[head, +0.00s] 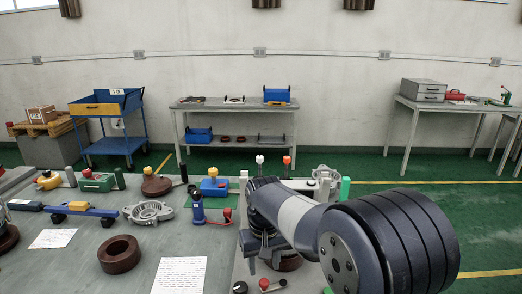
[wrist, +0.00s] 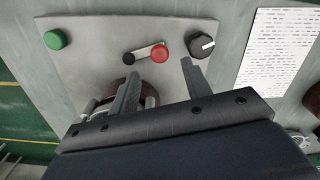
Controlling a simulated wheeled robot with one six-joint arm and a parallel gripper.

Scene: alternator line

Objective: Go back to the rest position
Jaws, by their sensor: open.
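My gripper (wrist: 160,80) is open in the wrist view, with two dark fingers spread apart and nothing seen between them. It hangs over a grey panel (wrist: 85,65) that carries a green button (wrist: 55,39), a lever with a red knob (wrist: 161,52) and a black dial (wrist: 198,45). In the head view my arm comes in from the lower right, bends and points down at the panel, with the wrist part (head: 262,238) above it. The fingertips are hard to make out there. The red knob (head: 264,284) and black dial (head: 240,287) show just below.
A brown ring (head: 286,262) is partly hidden behind my arm. Another brown ring (head: 119,254), a metal housing (head: 149,211), a blue hand tool (head: 198,207) and paper sheets (head: 180,274) lie to the left on the bench. A second housing (head: 326,176) stands behind my arm.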

